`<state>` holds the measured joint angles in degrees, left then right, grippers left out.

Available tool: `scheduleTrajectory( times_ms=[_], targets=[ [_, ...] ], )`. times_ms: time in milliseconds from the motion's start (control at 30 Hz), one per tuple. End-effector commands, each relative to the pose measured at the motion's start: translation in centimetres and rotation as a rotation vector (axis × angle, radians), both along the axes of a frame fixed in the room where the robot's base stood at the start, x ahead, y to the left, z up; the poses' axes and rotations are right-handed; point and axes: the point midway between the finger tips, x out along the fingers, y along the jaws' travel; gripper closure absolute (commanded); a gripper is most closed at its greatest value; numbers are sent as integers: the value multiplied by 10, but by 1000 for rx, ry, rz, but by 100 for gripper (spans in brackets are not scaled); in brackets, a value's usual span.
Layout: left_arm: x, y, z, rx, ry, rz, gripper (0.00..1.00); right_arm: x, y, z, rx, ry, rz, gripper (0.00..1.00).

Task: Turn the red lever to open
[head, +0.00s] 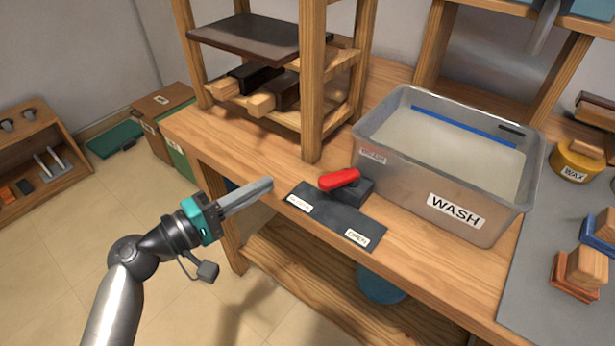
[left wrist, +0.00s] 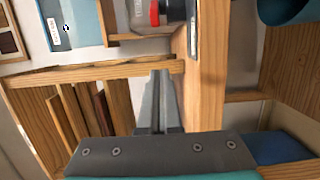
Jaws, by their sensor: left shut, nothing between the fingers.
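The red lever (head: 339,179) sits on a small dark block (head: 362,190) near the front edge of the wooden bench, in the head view. Its handle points to the left. A dark plate (head: 338,222) with two small white labels lies in front of it; I cannot read them surely. My left gripper (head: 268,185) is shut and empty, left of the lever and apart from it, by the bench's front edge. In the left wrist view, the shut fingers (left wrist: 160,80) point toward the bench, and a red part (left wrist: 154,13), likely the lever, shows at the top. My right gripper is not in view.
A grey bin marked WASH (head: 455,209) stands right of the lever. A wooden rack (head: 312,90) with dark-topped blocks stands behind it. A yellow WAX tin (head: 577,163) and several brushes are farther right. The bench (head: 235,150) is bare left of the lever.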

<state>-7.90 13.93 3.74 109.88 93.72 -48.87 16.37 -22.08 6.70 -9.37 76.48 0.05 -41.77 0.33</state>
Motion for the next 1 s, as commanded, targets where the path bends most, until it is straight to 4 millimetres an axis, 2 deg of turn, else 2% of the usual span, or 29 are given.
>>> scheduleTrajectory(
  times_ms=[167,633,700,800,1000],
  targets=[
    [10,-11,0,-2,-2,-1,100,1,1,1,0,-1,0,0],
    [68,-80,0,-2,-2,-2,100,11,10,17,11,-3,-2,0],
    [54,-81,-2,0,4,-1,100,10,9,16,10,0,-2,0],
    [43,-84,-1,0,1,0,100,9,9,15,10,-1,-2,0],
    [30,-90,-1,0,1,1,100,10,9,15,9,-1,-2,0]
  ],
)
